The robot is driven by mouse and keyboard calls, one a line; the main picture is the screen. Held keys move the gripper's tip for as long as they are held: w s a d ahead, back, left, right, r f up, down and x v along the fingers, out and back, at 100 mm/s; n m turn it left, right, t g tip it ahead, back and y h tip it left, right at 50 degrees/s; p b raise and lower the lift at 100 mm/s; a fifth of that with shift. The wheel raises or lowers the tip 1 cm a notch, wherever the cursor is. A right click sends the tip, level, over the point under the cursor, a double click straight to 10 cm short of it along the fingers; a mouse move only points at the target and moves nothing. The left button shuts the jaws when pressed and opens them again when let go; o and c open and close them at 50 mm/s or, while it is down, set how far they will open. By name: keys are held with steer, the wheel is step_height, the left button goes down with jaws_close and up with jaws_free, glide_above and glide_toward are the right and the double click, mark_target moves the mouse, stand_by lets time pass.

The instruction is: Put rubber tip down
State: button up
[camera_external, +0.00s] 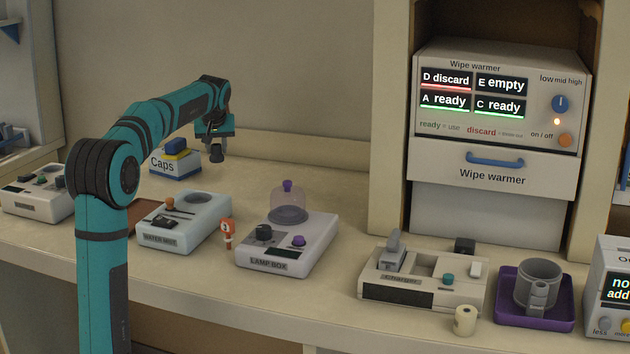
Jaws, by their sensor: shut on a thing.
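My gripper (215,137) hangs in the air at the back, just right of the Caps box (175,165). It is shut on a small dark grey piece (217,154), which points down below the fingers and looks like the rubber tip. The piece is small here and its exact shape is hard to tell. It appears clear of the counter (330,190). The Caps box is white with a blue band and carries a blue and yellow item on top.
A charger (395,292), cream roll (464,321) and purple tray (508,313) holding a grey mug (538,280) stand right. The back counter's middle is clear.

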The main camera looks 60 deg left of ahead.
mark_target(228, 152)
steer(key=shift+w+f, duration=0.2)
steer(key=shift+f, duration=4.65)
steer(key=o, duration=0.9)
steer(key=shift+f, duration=0.1)
steer(key=shift+o, duration=0.2)
steer(key=v, duration=1.2)
